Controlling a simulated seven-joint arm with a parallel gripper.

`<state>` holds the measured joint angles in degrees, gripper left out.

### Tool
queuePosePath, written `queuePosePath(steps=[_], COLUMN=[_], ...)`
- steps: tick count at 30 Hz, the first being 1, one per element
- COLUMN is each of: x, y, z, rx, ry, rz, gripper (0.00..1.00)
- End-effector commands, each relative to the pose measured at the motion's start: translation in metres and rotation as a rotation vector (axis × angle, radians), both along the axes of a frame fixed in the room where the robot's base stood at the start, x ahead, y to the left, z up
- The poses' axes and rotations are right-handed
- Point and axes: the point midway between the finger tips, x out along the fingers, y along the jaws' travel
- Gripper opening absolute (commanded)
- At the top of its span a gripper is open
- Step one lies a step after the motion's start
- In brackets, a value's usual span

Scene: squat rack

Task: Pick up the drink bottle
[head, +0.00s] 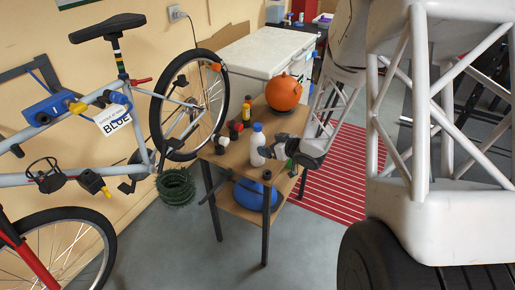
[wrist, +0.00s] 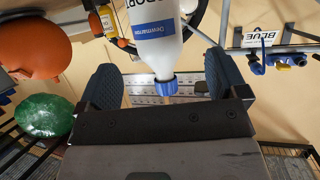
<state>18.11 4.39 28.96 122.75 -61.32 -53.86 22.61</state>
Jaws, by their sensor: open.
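The drink bottle (head: 257,148) is white with a blue cap and stands upright on the small wooden table (head: 227,160). In the wrist view the bottle (wrist: 155,40) appears upside down, with a blue-and-white label. Its blue cap (wrist: 163,86) shows between my two dark fingers. My gripper (head: 272,150) is just right of the bottle in the head view. It is open and empty, with the fingers (wrist: 163,80) spread to either side of the bottle in the wrist picture. I cannot tell whether either finger touches it.
An orange round pot-like object (head: 283,93) stands on the table behind my gripper. Small bottles (head: 247,106) and dark items (head: 222,143) stand left of the bottle. A bicycle (head: 150,160) hangs at left.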

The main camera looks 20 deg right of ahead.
Motion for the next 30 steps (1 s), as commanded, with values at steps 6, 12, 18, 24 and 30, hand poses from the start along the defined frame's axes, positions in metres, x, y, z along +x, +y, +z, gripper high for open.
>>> queuePosePath(steps=[6,12,18,24,30], x=[0.012,0.019,0.019,0.021,0.032], y=[0.008,0.012,0.012,0.013,0.019], z=[-0.007,-0.010,-0.010,-0.011,-0.018], rx=[0.001,-0.001,-0.001,-0.001,0.000], ry=[0.002,0.001,0.001,0.001,0.001], rz=[0.001,0.000,-0.001,0.000,0.001], gripper=[0.92,0.92,0.92,0.92,0.92])
